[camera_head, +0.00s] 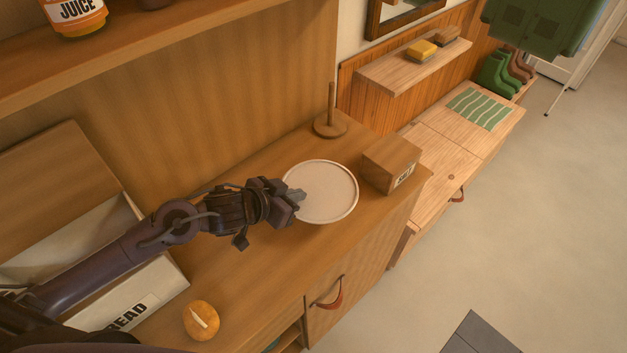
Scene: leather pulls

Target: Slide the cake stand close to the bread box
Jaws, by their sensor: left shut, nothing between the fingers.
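The cake stand is a round, pale plate-like top (325,192) on the wooden counter, right of the middle. Whatever is under its top is hidden. The bread box (150,301) is white with its lettering partly covered, at the lower left, with its wooden lid raised. My left arm reaches across the bread box. My left gripper (298,197) is shut, with its fingertips at the left edge of the cake stand. I cannot tell whether they touch it. A stretch of counter lies between the stand and the bread box. My right gripper is not in view.
A wooden box (390,164) with a label stands close to the right of the stand. A wooden upright holder (330,118) stands behind it. An orange round item (201,320) sits beside the bread box near the front edge. A shelf (180,45) hangs above.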

